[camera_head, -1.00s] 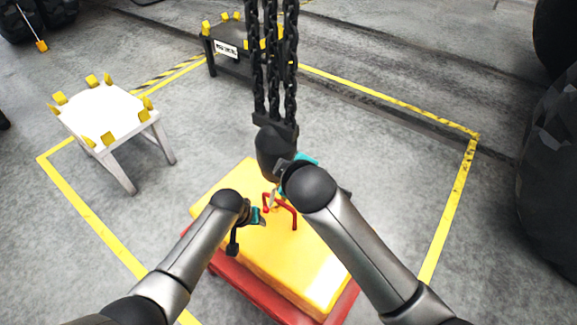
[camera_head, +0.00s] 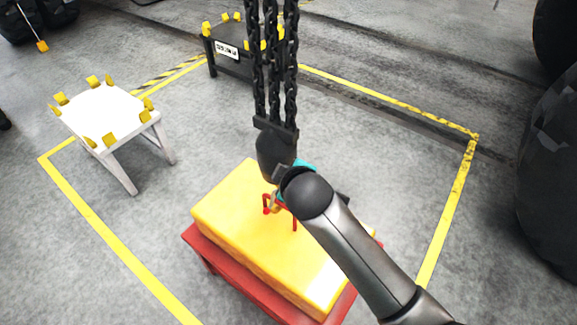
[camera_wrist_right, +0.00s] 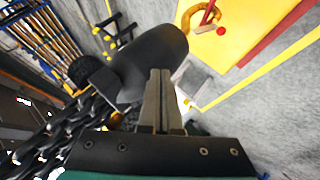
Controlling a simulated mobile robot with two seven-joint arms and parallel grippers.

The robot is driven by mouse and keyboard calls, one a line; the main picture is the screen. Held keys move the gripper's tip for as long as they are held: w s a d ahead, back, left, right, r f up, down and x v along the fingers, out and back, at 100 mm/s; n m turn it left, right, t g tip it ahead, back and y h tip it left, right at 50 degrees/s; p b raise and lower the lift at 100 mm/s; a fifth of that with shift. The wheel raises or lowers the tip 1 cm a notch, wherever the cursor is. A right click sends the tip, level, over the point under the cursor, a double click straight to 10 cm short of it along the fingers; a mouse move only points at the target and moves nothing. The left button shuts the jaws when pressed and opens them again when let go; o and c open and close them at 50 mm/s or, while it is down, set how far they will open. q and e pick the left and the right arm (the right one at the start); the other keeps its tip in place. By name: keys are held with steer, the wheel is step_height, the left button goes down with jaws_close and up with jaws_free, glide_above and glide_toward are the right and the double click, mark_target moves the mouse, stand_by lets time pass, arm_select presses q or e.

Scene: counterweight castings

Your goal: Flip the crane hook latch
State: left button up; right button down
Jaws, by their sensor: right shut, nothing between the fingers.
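The black hook block (camera_head: 274,152) hangs on chains over a yellow casting (camera_head: 235,212) with a red handle (camera_head: 294,217). The small hook (camera_head: 274,204) is below the block by the handle, partly hidden by my right arm. In the right wrist view the hook (camera_wrist_right: 188,18) is a curved orange-gold piece, with a red bar and a red round tip (camera_wrist_right: 221,31) beside it; I cannot make out the latch's position. My right gripper (camera_wrist_right: 160,74) is shut and empty, its fingers close to the block (camera_wrist_right: 150,62); I cannot tell if they touch. My left gripper is out of view.
The casting rests on a red stand (camera_head: 225,268). A white table (camera_head: 100,112) with yellow corner pieces stands at left, a dark one (camera_head: 232,62) at the back. Chains (camera_head: 273,60) hang above the block. Yellow floor lines (camera_head: 95,225) bound open floor.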

steer(key=shift+s+a, duration=0.15)
steer(key=shift+s, duration=0.1)
steer(key=p+v, duration=0.3)
steer(key=v, duration=1.2)
steer(key=shift+p, duration=0.3)
